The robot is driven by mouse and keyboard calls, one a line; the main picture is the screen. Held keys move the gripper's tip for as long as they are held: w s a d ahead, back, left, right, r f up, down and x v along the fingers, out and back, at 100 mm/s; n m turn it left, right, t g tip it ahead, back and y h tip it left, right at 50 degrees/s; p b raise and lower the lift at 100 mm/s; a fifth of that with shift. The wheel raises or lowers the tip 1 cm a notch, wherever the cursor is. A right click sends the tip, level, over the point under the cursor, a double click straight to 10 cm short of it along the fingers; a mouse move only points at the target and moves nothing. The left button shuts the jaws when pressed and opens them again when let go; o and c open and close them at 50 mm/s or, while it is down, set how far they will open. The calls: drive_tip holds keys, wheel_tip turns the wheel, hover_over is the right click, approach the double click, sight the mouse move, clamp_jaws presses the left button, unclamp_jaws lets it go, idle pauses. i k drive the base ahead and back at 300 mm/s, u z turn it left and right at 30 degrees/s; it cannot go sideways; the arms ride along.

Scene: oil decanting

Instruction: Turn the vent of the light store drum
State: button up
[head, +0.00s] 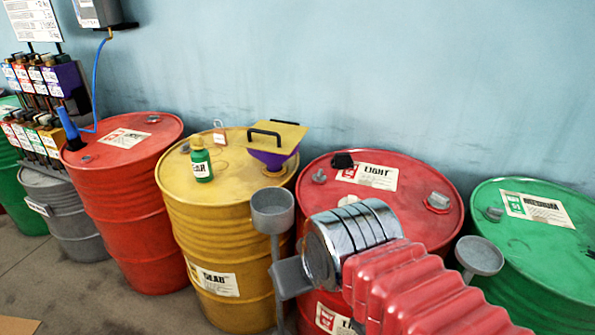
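The light drum (400,225) is red, with a white label (368,176) reading LIGHT on its lid. A small grey fitting (319,176) stands at the lid's left, and a larger grey plug (438,201) with a red ring is at its right. A black piece (342,160) lies by the label. I cannot tell for sure which is the vent. My arm crosses in front of this drum from the lower right. My gripper (290,277) shows as a grey part beyond the chrome wrist, in front of the drum's left side. Its fingertips cannot be made out.
A yellow drum (205,225) holds a green bottle (201,164) and a purple funnel (272,155) with a yellow lid. Another red drum (130,220) and a green drum (520,255) flank them. Grey cups (272,208) and (480,254) stand either side of my arm.

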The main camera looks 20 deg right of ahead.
sight(318, 177)
drive_tip(key=u, duration=1.65)
drive_tip(key=k, duration=0.7)
drive_tip(key=z, duration=0.9)
drive_tip(key=i, duration=0.85)
drive_tip(key=z, duration=0.05)
